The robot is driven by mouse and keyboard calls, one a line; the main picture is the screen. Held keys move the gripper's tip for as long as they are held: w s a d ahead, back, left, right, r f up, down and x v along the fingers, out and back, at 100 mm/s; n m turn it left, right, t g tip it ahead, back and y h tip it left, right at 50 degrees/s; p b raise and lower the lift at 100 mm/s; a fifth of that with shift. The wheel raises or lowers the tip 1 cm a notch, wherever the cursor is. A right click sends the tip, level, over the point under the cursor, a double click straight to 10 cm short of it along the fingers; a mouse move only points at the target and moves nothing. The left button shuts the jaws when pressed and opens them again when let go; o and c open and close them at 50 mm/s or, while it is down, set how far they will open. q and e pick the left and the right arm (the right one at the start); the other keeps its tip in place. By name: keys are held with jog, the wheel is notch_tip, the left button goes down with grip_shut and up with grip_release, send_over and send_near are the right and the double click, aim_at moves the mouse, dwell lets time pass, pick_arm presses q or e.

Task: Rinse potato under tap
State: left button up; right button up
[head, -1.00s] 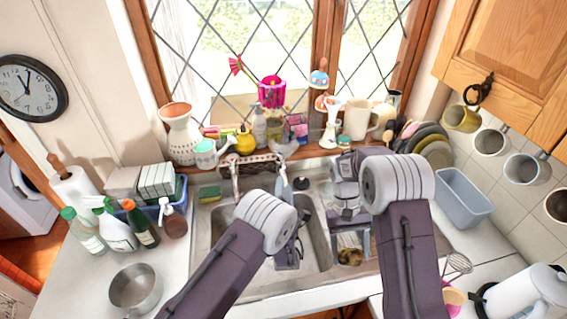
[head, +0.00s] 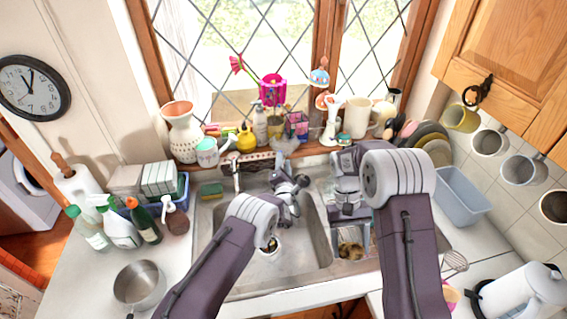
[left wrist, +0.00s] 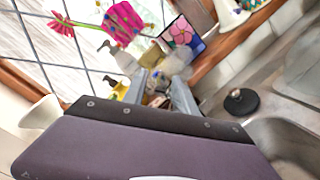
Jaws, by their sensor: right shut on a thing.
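The brown potato (head: 350,250) is low in the small right-hand basin in the head view, partly hidden. My right gripper (head: 350,232) reaches down from above and is shut on it. The metal tap (head: 236,178) stands at the back rim of the sink. My left gripper (head: 290,184) is above the back of the large basin, right of the tap and pointing at the sill. In the left wrist view its fingers (left wrist: 158,95) stand apart with no held thing visible between them. I see no running water clearly.
The large sink basin (head: 300,262) is mostly clear. The sill behind holds a vase (head: 180,130), a yellow watering can (head: 246,140) and bottles. A blue-grey tub (head: 466,196) stands at right.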

pick_arm(q)
grip_shut()
dwell(1.3)
